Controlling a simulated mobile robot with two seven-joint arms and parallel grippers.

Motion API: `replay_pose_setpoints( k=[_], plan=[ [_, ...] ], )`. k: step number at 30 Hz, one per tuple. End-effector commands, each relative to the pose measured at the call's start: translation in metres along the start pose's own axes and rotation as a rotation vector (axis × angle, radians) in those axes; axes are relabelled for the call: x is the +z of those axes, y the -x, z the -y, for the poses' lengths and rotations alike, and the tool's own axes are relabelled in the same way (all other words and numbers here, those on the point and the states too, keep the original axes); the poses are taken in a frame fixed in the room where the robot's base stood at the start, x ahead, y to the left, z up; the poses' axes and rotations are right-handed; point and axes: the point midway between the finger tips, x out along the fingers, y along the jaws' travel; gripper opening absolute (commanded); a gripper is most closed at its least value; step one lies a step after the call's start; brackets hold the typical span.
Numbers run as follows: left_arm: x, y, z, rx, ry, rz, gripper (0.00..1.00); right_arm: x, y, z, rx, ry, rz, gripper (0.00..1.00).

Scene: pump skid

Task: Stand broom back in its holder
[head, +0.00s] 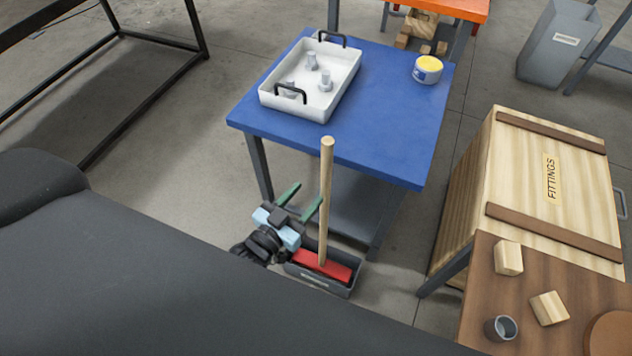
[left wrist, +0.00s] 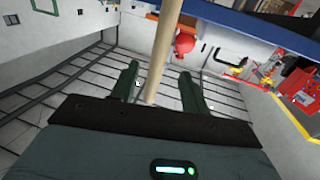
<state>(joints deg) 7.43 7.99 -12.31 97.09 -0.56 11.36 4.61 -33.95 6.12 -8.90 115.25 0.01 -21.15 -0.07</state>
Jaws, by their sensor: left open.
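The broom stands upright, with a pale wooden handle (head: 326,185) and a red head (head: 322,265). The head sits within the low grey holder (head: 318,283) on the floor, beside the blue table. My left gripper (head: 309,191) is open, with its green fingers just left of the handle at about mid-height. In the left wrist view the handle (left wrist: 161,50) runs down between the two open fingers (left wrist: 160,84); neither finger clearly touches it. The handle's lower part is hidden there by the gripper body. My right gripper is not in view.
The blue table (head: 395,130) stands behind the handle, bearing a white tray (head: 345,84) and a yellow-topped tub (head: 427,70). A wooden FITTINGS crate (head: 520,190) and a brown table (head: 500,290) with blocks stand right. Floor (head: 190,180) left of the blue table is clear.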

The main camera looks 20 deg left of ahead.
Motion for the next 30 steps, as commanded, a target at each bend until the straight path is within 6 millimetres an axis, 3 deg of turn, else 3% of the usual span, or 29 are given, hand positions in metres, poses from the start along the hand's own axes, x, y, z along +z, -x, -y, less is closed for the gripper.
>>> replay_pose_setpoints(
  k=[3, 8, 24, 27, 30],
  plan=[
    [0.001, 0.018, 0.0, 0.0, 0.0, 0.002, 0.46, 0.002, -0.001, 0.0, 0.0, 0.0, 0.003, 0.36],
    [0.0, 0.031, 0.0, 0.0, 0.0, 0.0, 0.46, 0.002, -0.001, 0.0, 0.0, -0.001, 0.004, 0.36],
    [0.001, 0.035, 0.0, 0.0, 0.0, 0.004, 0.46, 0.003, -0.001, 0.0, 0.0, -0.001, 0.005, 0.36],
    [0.013, 0.049, -0.004, -0.005, 0.008, 0.057, 0.46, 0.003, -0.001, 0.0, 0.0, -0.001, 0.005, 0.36],
    [0.042, 0.083, -0.012, -0.016, 0.024, 0.186, 0.46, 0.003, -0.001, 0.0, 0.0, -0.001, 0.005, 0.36]
  ],
)
